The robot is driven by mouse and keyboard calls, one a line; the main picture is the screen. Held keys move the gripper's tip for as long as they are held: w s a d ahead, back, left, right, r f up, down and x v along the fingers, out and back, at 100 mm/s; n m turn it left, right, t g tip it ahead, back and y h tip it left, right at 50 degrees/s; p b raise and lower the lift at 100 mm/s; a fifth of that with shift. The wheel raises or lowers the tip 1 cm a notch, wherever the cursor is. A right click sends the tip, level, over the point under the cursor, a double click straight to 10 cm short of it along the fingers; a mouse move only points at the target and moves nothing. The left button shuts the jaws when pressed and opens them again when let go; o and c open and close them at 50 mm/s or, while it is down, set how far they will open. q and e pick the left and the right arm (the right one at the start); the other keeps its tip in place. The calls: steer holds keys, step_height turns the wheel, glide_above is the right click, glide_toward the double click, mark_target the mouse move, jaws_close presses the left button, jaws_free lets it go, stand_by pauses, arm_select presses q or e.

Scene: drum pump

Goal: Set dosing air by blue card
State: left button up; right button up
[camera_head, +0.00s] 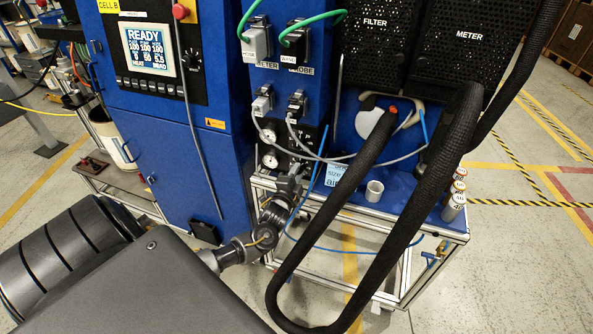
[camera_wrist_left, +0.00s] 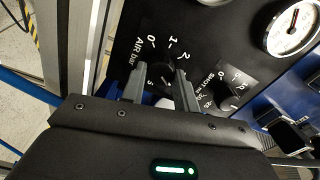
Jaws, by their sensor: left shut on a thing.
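The black air panel (camera_head: 303,146) is on the front of the blue cabinet. In the left wrist view, the "AIR bar" dial (camera_wrist_left: 160,66) has a numbered scale around a dark knob. My left gripper (camera_wrist_left: 158,88) has one finger on each side of this knob and is shut on it; the fingers hide part of the knob and scale. In the head view the left gripper (camera_head: 291,183) is at the lower part of the panel. The light blue card (camera_head: 335,174) stands right of it, partly covered by a hose. My right gripper is not in view.
A second dial (camera_wrist_left: 227,88) and a round gauge (camera_wrist_left: 294,28) sit beside the air dial. Thick black hoses (camera_head: 350,195) loop in front of the cart. A white cup (camera_head: 374,191) and several small bottles (camera_head: 455,199) stand on the blue deck. The screen (camera_head: 147,49) reads READY.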

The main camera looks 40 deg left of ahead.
arm_select(q)
steer(key=shift+m+p, duration=0.5)
steer(key=shift+m, duration=0.6)
steer(key=o, duration=1)
steer(key=shift+c, duration=0.2)
steer(key=b+v, duration=0.1)
steer(key=v, duration=0.9)
steer(key=shift+s+d, duration=0.2)
steer(key=shift+s, duration=0.15)
